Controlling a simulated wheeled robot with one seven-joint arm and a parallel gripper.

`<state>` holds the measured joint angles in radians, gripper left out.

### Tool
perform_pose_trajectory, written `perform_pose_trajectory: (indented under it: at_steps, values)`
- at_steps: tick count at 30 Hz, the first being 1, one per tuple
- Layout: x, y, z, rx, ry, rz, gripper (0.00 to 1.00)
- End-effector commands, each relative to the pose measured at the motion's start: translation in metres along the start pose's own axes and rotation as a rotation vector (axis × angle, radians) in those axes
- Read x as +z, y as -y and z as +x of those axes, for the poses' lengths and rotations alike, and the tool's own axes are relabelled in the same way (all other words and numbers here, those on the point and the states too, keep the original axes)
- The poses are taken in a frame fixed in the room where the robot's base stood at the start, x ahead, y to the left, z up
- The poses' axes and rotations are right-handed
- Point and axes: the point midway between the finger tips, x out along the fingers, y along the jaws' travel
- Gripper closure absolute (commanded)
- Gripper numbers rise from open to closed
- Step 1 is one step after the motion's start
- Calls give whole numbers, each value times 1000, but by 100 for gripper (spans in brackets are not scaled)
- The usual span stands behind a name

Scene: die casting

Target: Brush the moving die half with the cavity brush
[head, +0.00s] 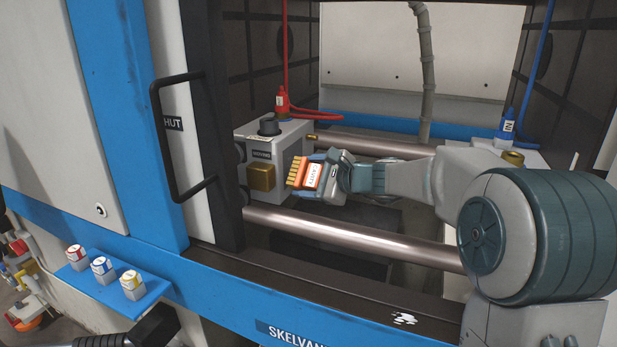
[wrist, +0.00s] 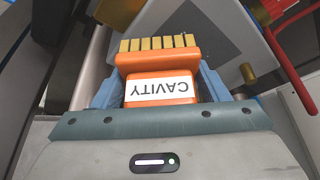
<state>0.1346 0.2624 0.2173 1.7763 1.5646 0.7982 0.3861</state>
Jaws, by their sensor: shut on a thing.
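The cavity brush (head: 310,175) is orange with a white label and yellow bristles. It also shows in the wrist view (wrist: 158,88), its label reading CAVITY. My gripper (head: 325,175) is shut on it inside the machine; the blue fingers grip it from both sides in the wrist view (wrist: 158,90). The bristles point left, toward the grey moving die half (head: 290,133) with a brass block (head: 261,177) on its face. In the head view the bristles look a short way right of the brass block. I cannot tell whether they touch anything.
A steel tie bar (head: 350,233) runs below my arm and another (head: 375,146) behind it. A red hose (head: 285,50) rises from the die half. The door handle (head: 160,140) stands at left. Three small labelled blocks (head: 101,267) sit on a blue shelf outside.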

Motion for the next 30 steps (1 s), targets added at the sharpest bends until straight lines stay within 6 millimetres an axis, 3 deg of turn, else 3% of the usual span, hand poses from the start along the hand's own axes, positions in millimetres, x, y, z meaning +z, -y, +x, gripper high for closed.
perform_pose_trajectory:
  at_steps: [30]
  values:
    - [8, 0, 19, 0, 1, 0, 50]
